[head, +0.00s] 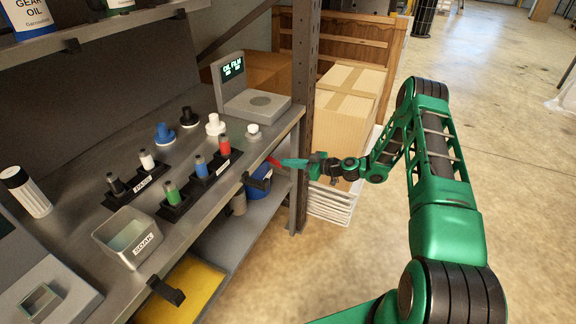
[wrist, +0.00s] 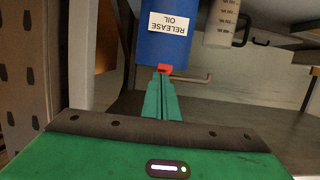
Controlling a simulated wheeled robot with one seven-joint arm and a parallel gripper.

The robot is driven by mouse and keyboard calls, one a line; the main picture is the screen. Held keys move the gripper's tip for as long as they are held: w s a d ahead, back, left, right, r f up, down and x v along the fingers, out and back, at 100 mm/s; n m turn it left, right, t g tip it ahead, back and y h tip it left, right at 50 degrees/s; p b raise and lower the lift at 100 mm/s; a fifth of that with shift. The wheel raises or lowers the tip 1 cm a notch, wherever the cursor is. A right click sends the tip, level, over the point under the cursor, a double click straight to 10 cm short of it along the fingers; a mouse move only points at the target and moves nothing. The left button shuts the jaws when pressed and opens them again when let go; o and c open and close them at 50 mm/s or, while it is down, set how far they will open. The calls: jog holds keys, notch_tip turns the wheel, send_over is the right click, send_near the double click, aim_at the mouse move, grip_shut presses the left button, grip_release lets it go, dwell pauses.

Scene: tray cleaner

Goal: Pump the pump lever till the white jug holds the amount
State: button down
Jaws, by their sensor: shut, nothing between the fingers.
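My gripper (head: 284,162) is shut and empty in front of the shelf's front edge. In the wrist view its fingers (wrist: 162,78) point at the blue drum (wrist: 170,45), labelled release oil. A red piece (wrist: 165,68), likely part of the pump lever, shows right at the fingertips; I cannot tell whether they touch. In the head view the red piece (head: 273,161) is just left of the fingertips. The pale jug (wrist: 222,22) with a scale and handle is beside the drum; its level is unclear. It also shows in the head view (head: 238,203).
A yellow tray (head: 188,288) lies on the lower shelf. A shelf post (head: 304,120) and cardboard boxes (head: 345,115) stand behind my gripper.

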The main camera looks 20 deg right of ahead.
jog(key=v, duration=1.1)
jog(key=shift+d+f, duration=0.2)
jog(key=shift+f, duration=0.1)
jog(key=shift+s, duration=0.1)
dwell(0.9)
notch_tip(320, 180, up, 9)
jog(key=a, duration=0.1)
jog(key=shift+a, duration=0.25)
